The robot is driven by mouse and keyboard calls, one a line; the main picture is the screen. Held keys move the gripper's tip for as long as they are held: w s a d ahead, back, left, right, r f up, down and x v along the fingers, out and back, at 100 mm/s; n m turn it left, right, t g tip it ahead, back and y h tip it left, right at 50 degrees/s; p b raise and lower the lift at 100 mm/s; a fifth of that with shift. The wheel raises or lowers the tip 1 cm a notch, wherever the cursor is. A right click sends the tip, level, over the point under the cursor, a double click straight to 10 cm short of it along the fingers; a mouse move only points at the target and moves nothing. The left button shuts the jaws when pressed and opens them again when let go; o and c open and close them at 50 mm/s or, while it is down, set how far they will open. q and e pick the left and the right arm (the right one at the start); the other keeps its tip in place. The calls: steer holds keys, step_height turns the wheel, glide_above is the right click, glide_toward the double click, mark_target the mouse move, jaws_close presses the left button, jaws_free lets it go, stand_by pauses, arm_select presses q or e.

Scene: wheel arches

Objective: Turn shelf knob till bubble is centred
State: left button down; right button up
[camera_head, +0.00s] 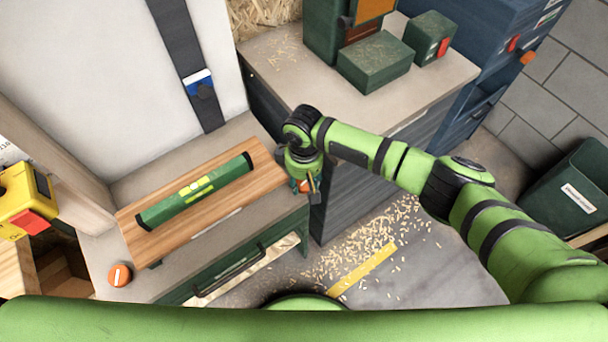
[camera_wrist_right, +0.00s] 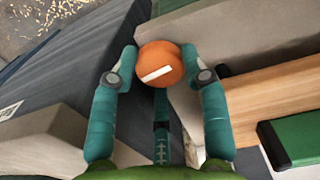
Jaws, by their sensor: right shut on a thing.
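A wooden shelf (camera_head: 150,246) sits on the grey bench at the left of the head view. A green spirit level (camera_head: 225,176) lies along it; its vial (camera_head: 197,188) is yellow-green, and the bubble's position is too small to tell. My right gripper (camera_head: 304,184) is at the shelf's right end. In the right wrist view its teal fingers (camera_wrist_right: 160,68) are shut on an orange knob (camera_wrist_right: 160,62) with a slanted white mark. The level's dark end (camera_wrist_right: 273,145) and the shelf (camera_wrist_right: 270,90) show there at right. My left gripper is out of view.
A second orange knob (camera_head: 120,274) with a white mark is at the bench's front left. A yellow tool (camera_head: 25,200) stands at the far left. Green boxes (camera_head: 375,62) stand on the cabinet behind my right arm. Wood shavings (camera_head: 360,240) litter the floor.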

mark_target(304, 184)
steer(key=shift+s+f, duration=0.1)
stand_by(0.4)
steer(key=o, duration=1.1)
steer(key=shift+o, duration=0.2)
step_height(304, 184, up, 12)
